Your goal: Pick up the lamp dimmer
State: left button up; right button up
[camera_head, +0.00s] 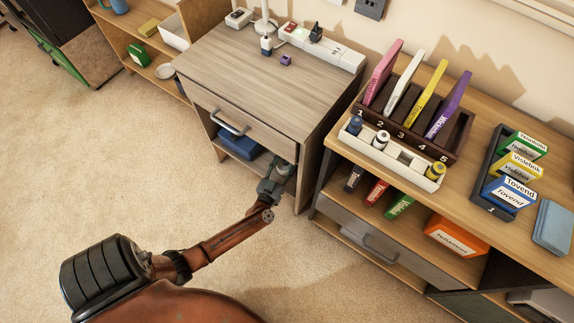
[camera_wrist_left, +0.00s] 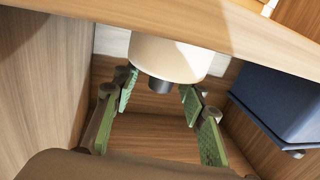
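My left gripper (camera_head: 270,188) reaches from below toward the open shelf under the drawer of the wooden cabinet (camera_head: 240,60). In the left wrist view the left gripper (camera_wrist_left: 158,100) has its green-padded fingers spread wide. A cream rounded object (camera_wrist_left: 170,57) with a dark stub shows between and beyond the fingertips; I cannot tell whether it is the lamp dimmer or whether a finger touches it. On the cabinet top, a small white box (camera_head: 239,17) sits beside the white lamp base (camera_head: 262,27). My right gripper is not in view.
A blue bin (camera_head: 238,143) lies on the same shelf; it shows at the right of the left wrist view (camera_wrist_left: 280,100). The drawer handle (camera_head: 229,123) sits above the shelf. A power strip (camera_head: 320,47) and purple cube (camera_head: 286,60) are on top. A second cabinet (camera_head: 375,247) stands right.

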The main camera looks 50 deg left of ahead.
pick_arm(q)
jog(key=shift+c, duration=0.2)
grip_shut()
jog(key=shift+r, duration=0.15)
dwell(0.4)
